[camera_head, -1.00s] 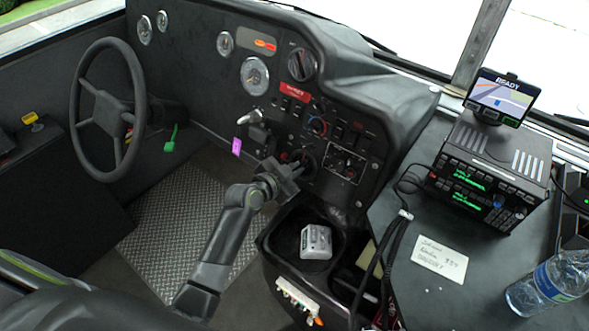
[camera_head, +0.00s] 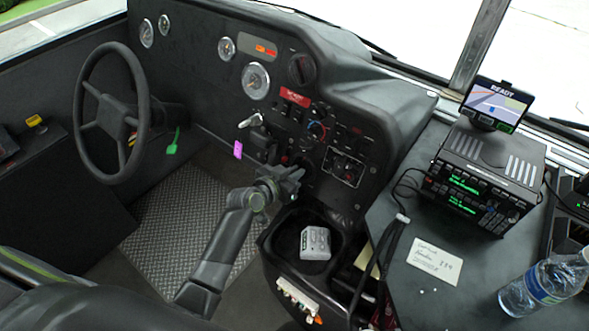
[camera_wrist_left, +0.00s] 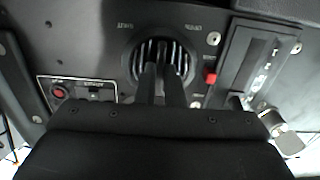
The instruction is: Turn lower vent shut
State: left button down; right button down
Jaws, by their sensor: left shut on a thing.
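The lower vent (camera_wrist_left: 179,52) is a round dark vent with upright slats, in the dashboard panel in the left wrist view. Small labels sit on the panel beside its rim, upside down and hard to read. My left gripper (camera_wrist_left: 160,78) has its two dark fingers close together at the vent's middle, shut on the part there. The fingers hide the vent's centre and lower part. In the head view my left gripper (camera_head: 299,172) reaches the lower panel and covers most of the vent. My right gripper is not in view.
A key (camera_head: 251,121) with a purple tag is left of the gripper. Knobs and switches (camera_head: 343,167) crowd the panel to the right. A bin (camera_head: 279,238) holding a grey device (camera_head: 315,243) lies below. The steering wheel (camera_head: 80,125) is far left.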

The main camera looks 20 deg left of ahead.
pick_arm(q)
jog(key=shift+n+p, duration=1.3)
jog(key=shift+n, duration=2)
jog(key=c, duration=1.5)
grip_release()
jog(key=shift+c, duration=0.2)
jog(key=v, duration=1.7)
jog(key=shift+s+p, duration=0.2)
jog(key=shift+p, duration=0.1)
